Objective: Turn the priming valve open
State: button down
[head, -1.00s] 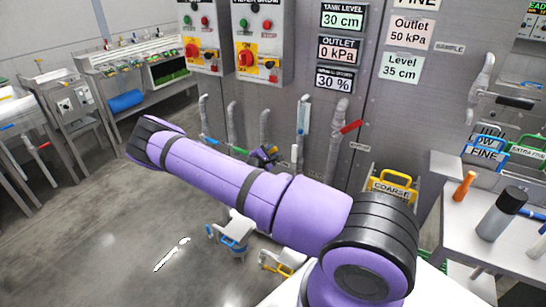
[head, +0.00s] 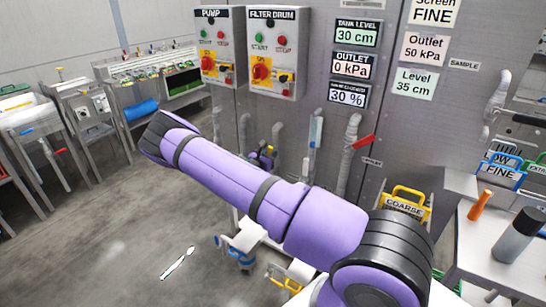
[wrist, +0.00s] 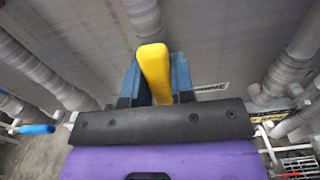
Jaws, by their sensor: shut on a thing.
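A yellow handle (wrist: 154,70) stands between the two blue-grey fingers of my gripper (wrist: 156,80) in the wrist view. The fingers are shut on its sides, and its upper end sticks out beyond them. I take it for the priming valve's handle; the small label (wrist: 211,88) beside it is too blurred to read. The valve body is hidden. In the head view only a small dark and purple part of my wrist shows past my purple arm, in front of the panel pipes.
Grey pipes (wrist: 40,70) flank my gripper in the wrist view. A red-handled valve (head: 364,142) is on the panel to the right. Pump (head: 217,45) and filter drum (head: 273,50) control boxes hang above. A yellow-handled COARSE screen (head: 404,207) stands at the right.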

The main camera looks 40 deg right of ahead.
jog(key=shift+w+a+n, duration=0.15)
jog(key=shift+w+n, duration=0.1)
jog(key=shift+n, duration=0.15)
jog(key=c, duration=1)
grip_release()
jog(key=shift+w, duration=0.1)
jog(key=shift+o, duration=0.2)
jog(key=shift+a, duration=0.1)
jog(key=v, duration=1)
jog(key=shift+s+a, duration=0.25)
